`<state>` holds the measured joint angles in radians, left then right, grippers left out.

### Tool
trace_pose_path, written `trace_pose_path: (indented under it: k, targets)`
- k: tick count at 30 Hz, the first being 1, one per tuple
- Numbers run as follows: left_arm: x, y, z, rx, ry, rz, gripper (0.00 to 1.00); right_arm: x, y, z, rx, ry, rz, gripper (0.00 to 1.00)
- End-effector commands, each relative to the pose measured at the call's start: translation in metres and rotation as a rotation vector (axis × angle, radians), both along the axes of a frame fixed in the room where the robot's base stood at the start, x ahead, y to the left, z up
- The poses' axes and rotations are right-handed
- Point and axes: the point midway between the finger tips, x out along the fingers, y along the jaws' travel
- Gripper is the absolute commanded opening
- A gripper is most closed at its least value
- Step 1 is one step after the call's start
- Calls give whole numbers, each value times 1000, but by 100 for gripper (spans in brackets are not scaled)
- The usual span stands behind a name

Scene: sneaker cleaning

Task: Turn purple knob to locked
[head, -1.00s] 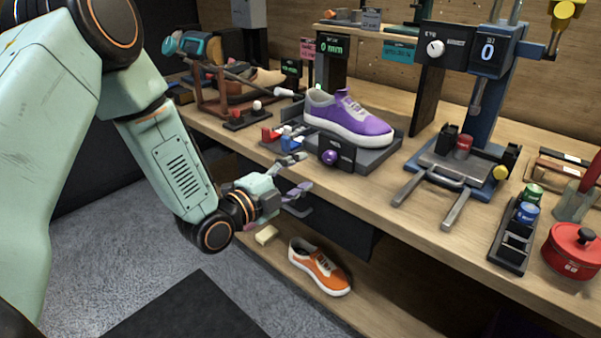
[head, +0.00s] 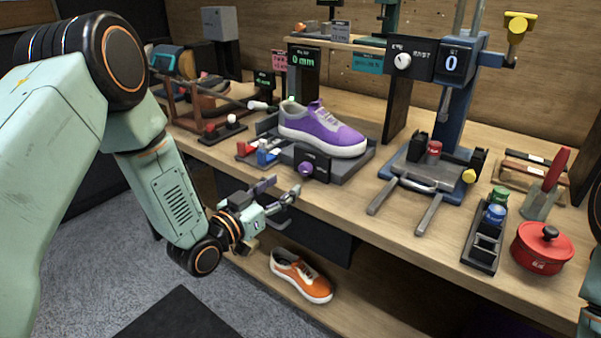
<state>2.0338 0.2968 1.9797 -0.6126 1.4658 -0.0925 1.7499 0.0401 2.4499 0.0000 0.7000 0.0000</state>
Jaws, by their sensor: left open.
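The purple knob (head: 306,169) sits on the front of a small black panel (head: 318,160) at the front of a grey platform (head: 352,171). A purple sneaker (head: 322,132) with a white sole rests on that platform. My left gripper (head: 284,198) is open and empty, in front of the bench edge, below and a little left of the knob, and apart from it. The lettering beside the knob is too small to read. A bit of my right arm shows at the right edge; its gripper is out of view.
An orange sneaker (head: 301,276) lies on the lower shelf. A blue press (head: 434,165) with metal rails stands right of the platform. A red pot (head: 542,247) and a black tray (head: 484,240) sit farther right. Red and blue small parts (head: 262,152) lie left of the knob.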

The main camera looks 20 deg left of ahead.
Motion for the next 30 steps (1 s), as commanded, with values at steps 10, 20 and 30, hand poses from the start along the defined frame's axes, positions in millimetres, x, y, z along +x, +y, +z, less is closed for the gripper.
trace_pose_path:
  k: [10, 20, 30]
  targets:
    - [41, -16, -1, -3, -1, -4, 52, 0, 0, -10, 0, 0, 0, 0]
    - [72, -26, 0, -6, 2, -1, 52, 0, 0, -15, 0, 0, 0, 0]
    - [73, -27, 0, -7, 2, 0, 47, 0, 0, -15, 0, 0, 0, 0]
